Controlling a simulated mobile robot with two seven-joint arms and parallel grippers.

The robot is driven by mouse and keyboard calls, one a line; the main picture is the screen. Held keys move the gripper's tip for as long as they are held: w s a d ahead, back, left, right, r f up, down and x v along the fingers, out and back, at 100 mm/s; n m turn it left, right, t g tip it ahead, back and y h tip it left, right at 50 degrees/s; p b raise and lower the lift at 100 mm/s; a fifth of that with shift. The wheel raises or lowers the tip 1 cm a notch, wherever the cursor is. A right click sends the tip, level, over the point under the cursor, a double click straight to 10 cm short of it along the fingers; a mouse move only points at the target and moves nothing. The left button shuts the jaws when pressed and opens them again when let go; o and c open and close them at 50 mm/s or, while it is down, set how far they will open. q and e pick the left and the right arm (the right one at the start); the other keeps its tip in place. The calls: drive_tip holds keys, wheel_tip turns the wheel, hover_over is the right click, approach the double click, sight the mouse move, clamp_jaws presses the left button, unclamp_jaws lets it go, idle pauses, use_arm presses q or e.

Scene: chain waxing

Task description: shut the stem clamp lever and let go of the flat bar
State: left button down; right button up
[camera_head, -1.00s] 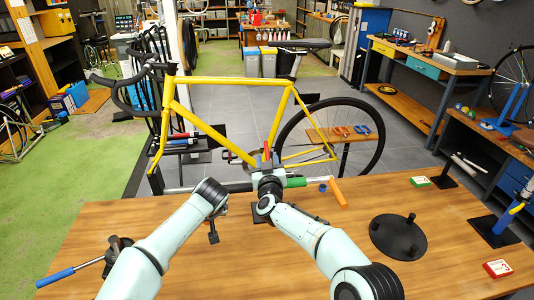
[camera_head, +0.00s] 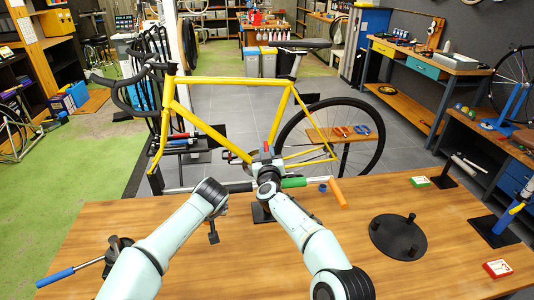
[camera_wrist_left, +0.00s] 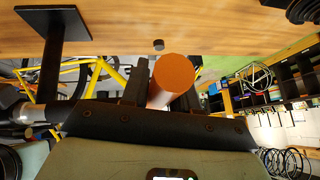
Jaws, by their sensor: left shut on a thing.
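The flat bar (camera_head: 240,187) runs across the near side of the bike, above the front of the table. My left gripper (camera_head: 222,203) is at the bar's left part, its fingers mostly hidden in the head view. In the left wrist view an orange cylinder (camera_wrist_left: 172,73) sits at the dark fingers (camera_wrist_left: 158,92) of my left gripper, which is shut. My right gripper (camera_head: 266,160) is at the dark stem clamp, by a small red part (camera_head: 265,148) that appears to be the lever. My right wrist hides most of the clamp, and its fingers are not clear.
A green sleeve (camera_head: 293,182) and orange handle (camera_head: 338,193) show right of the clamp. A black round plate with pegs (camera_head: 399,238) stands on the wooden table (camera_head: 250,270). A blue-handled tool (camera_head: 57,276) is at left. The yellow bike (camera_head: 225,80) stands behind.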

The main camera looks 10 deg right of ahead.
use_arm(q)
drive_tip(key=shift+r, duration=0.1)
use_arm(e)
drive_tip(key=shift+d+f, duration=0.1)
clamp_jaws()
use_arm(q)
drive_tip(key=shift+a, duration=0.1)
use_arm(e)
drive_tip(key=shift+w+f+g, duration=0.15)
drive_tip(key=shift+f+g, duration=0.05)
drive_tip(key=shift+g, duration=0.2)
drive_tip(key=shift+f, duration=0.1)
drive_tip(key=shift+g, duration=0.3)
drive_tip(key=o, duration=0.7)
unclamp_jaws()
drive_tip(key=shift+o, duration=0.2)
